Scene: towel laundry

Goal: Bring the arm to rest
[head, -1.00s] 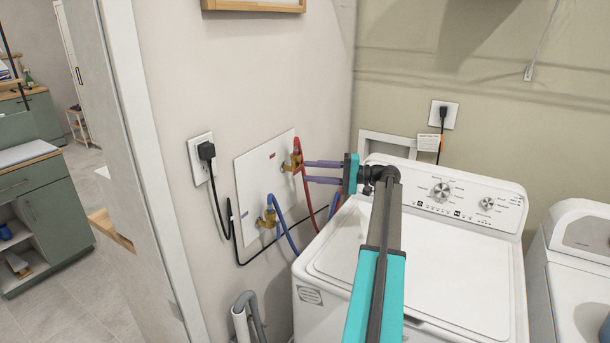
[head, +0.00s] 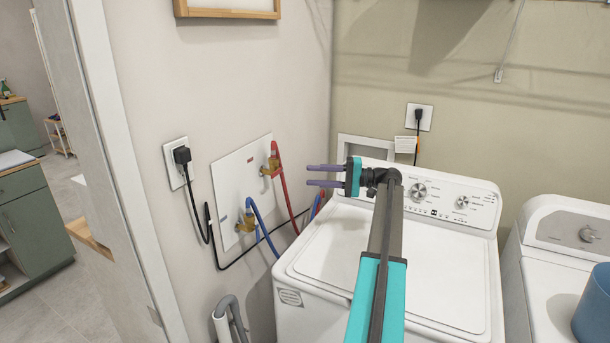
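My arm (head: 378,290) reaches forward over the white top-loading washer (head: 300,262). My gripper (head: 309,175) is at its end, turned to the left, near the washer's back left corner. Its two purple fingers are parallel with a clear gap between them, and nothing is between them. The fingertips point toward the wall box with the hoses and appear apart from it.
The left wall has a water valve plate (head: 228,178) with a red hose (head: 283,195) and a blue hose (head: 262,228), plus a plugged outlet (head: 176,165). A second white machine (head: 540,285) with a blue bucket (head: 594,305) stands right. A doorway opens left.

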